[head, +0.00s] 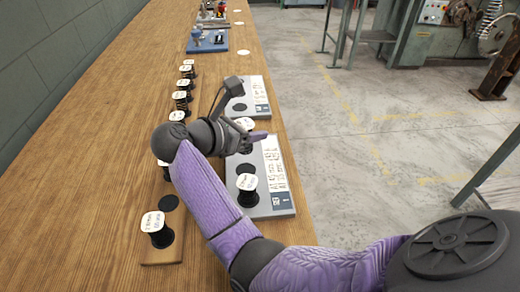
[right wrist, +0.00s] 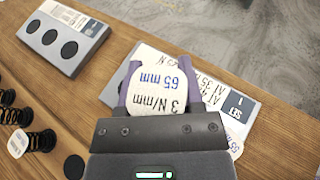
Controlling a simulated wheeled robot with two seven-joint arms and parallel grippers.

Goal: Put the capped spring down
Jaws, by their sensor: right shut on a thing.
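My right gripper (head: 250,137) is shut on a capped spring (head: 245,123), holding it over the grey labelled board (head: 283,203). In the right wrist view the gripper's purple fingers (right wrist: 161,85) are either side of the spring's white cap (right wrist: 160,88), which reads 65 mm and 3 N/mm. The coil under the cap is hidden, so I cannot tell whether it touches the board. Another capped spring (head: 247,183) stands on the near part of this board. My left gripper is not in view.
A second grey board (head: 262,88) with black round spots lies farther back; its spots look empty in the right wrist view (right wrist: 68,49). Capped springs (head: 181,97) stand in a row at left. A near capped spring (head: 153,222) stands beside an empty black spot (head: 168,203).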

